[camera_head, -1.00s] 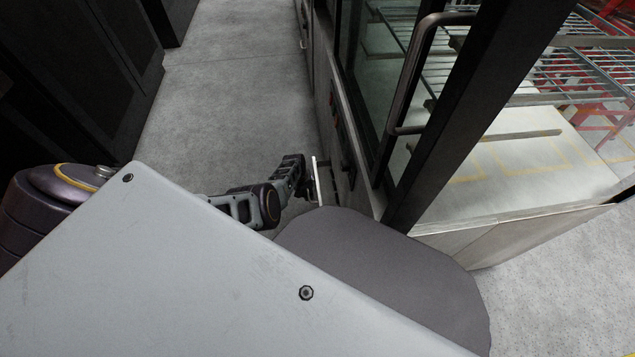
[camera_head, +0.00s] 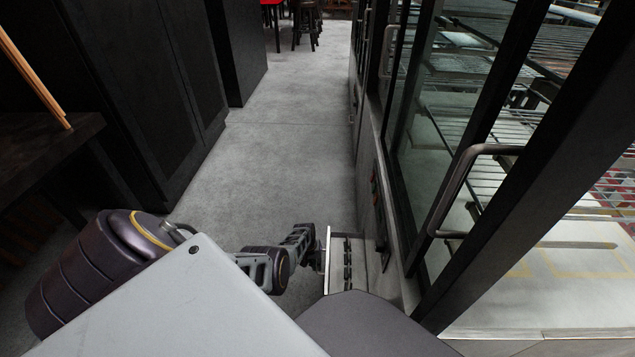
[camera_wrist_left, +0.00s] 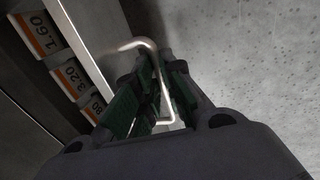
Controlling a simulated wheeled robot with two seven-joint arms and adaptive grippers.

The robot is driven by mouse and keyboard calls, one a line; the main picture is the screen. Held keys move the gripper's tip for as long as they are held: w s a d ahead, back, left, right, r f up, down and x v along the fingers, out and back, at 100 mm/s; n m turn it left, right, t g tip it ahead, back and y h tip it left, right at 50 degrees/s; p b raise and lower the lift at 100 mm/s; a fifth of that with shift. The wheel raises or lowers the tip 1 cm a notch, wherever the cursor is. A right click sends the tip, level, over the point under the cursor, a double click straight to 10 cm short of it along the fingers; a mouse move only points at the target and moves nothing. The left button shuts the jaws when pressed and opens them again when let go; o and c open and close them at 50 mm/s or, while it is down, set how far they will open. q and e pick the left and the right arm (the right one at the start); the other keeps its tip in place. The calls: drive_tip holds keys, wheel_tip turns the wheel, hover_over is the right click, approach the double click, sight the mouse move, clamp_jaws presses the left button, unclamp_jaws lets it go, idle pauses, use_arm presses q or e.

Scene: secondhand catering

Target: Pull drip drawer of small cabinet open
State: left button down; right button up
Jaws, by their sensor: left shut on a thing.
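The drip drawer (camera_head: 345,282) of the small cabinet (camera_head: 400,292) stands out from the cabinet at its lower front. Its pale front panel is upright and part of its dark-slotted inside shows. My left gripper (camera_head: 316,262) is at the outer side of that panel, low above the floor. In the left wrist view, the drawer's bent metal handle (camera_wrist_left: 139,44) runs between the green-padded fingers, and my left gripper (camera_wrist_left: 158,85) is shut on it. The near end of the drawer is hidden behind my own body. My right gripper is not in view.
The cabinet's glass door has a curved handle (camera_head: 462,182); wire shelves (camera_head: 575,75) show behind glass. Dark cupboards (camera_head: 150,90) and a dark table (camera_head: 45,140) stand at left. The grey floor (camera_head: 285,130) between is clear, with stools (camera_head: 307,22) far back.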

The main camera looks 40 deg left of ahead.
use_arm(q)
drive_tip(key=c, duration=1.5)
unclamp_jaws()
drive_tip(key=shift+a+r, duration=0.1)
drive_tip(key=shift+r, duration=0.35)
drive_tip(key=shift+s+a+r, duration=0.25)
drive_tip(key=shift+r, duration=1.55)
drive_tip(key=shift+s+a+r, duration=0.2)
drive_tip(key=shift+a+r, duration=0.1)
drive_tip(key=shift+r, duration=1.55)
drive_tip(key=shift+s+a+r, duration=0.25)
drive_tip(key=shift+r, duration=1.55)
